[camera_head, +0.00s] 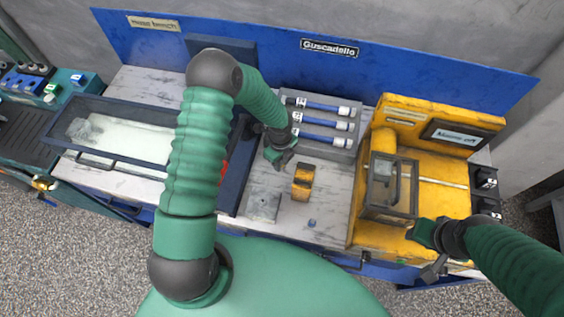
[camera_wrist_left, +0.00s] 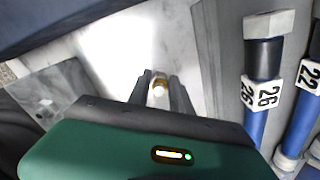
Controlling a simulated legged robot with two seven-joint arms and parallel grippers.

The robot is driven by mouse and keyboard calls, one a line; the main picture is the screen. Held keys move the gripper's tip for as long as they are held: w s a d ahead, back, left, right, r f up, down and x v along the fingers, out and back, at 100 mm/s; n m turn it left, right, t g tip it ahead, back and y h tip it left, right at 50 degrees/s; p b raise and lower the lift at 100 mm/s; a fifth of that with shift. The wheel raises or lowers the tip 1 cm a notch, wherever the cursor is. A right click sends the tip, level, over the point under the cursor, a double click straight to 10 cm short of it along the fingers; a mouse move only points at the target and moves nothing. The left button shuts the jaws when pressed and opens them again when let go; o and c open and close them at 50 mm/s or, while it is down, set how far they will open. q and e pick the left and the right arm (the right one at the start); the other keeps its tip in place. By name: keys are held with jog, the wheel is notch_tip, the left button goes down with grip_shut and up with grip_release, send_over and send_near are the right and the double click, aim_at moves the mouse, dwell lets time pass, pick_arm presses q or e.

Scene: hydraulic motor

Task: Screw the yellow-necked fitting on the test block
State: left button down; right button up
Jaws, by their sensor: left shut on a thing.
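My left gripper (camera_head: 281,158) is over the bench, left of the rack of blue cylinders. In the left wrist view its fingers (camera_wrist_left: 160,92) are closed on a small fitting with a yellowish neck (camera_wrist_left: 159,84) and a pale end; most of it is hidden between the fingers. A small yellow block with a dark middle (camera_head: 303,182) stands on the bench just below this gripper in the head view; I cannot tell if it is the test block. My right gripper (camera_head: 436,262) is at the front right of the yellow machine, and its finger opening is unclear.
A grey rack (camera_head: 349,149) holds blue cylinders with numbered labels. The yellow machine (camera_head: 436,190) with a clear-sided cage (camera_head: 390,190) stands right. A dark-rimmed basin (camera_head: 75,108) is left. A grey plate (camera_head: 264,204) and a small blue piece (camera_head: 312,222) lie near the front.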

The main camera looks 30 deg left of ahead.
pick_arm(q)
jog(key=shift+a+r, duration=0.1)
jog(key=shift+a, duration=0.1)
jog(key=shift+d+r+p, duration=0.2)
jog(key=shift+r+p, duration=0.75)
jog(key=shift+p, duration=0.05)
jog(key=shift+d+r+p, duration=0.1)
jog(key=shift+r+p, duration=0.45)
jog(key=shift+r, duration=0.1)
jog(key=shift+r+p, duration=1.15)
jog(key=shift+r, duration=0.15)
jog(key=shift+f, duration=0.1)
